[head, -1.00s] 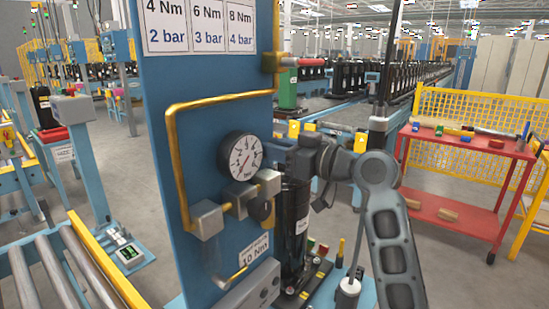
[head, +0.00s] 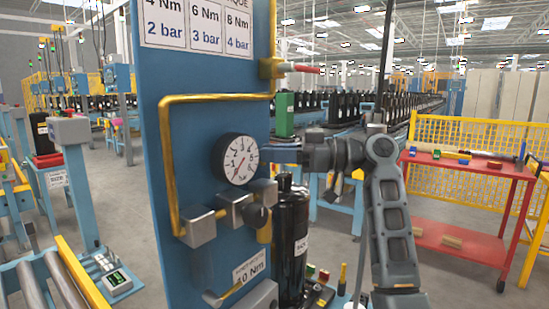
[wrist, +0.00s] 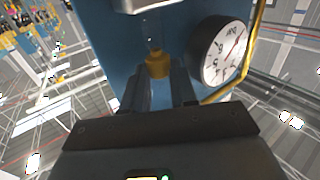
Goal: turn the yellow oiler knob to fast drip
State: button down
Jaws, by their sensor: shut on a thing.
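The yellow oiler knob (wrist: 157,65) shows in the wrist view, below a small clear dome (wrist: 152,38) on the blue panel. My gripper (wrist: 163,88) has one finger on each side of the knob and is shut on it. The fingers cover part of the knob's near side. In the head view my gripper (head: 285,150) reaches from the right to the blue panel's right edge, just right of the pressure gauge (head: 236,159). The knob is hidden there. I cannot read its turn setting.
Metal fittings (head: 236,208) and a yellow pipe (head: 168,150) sit on the blue panel (head: 200,85). A red-handled valve (head: 305,69) juts out above my gripper. A black cylinder (head: 291,235) stands below it. A red cart (head: 465,185) is at right.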

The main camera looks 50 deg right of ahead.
dwell(0.3)
jog(key=c, duration=1.2)
grip_release()
jog(key=shift+o, duration=0.2)
jog(key=b+v, duration=0.1)
jog(key=v, duration=0.6)
jog(key=shift+s+d, duration=0.25)
jog(key=shift+s, duration=0.1)
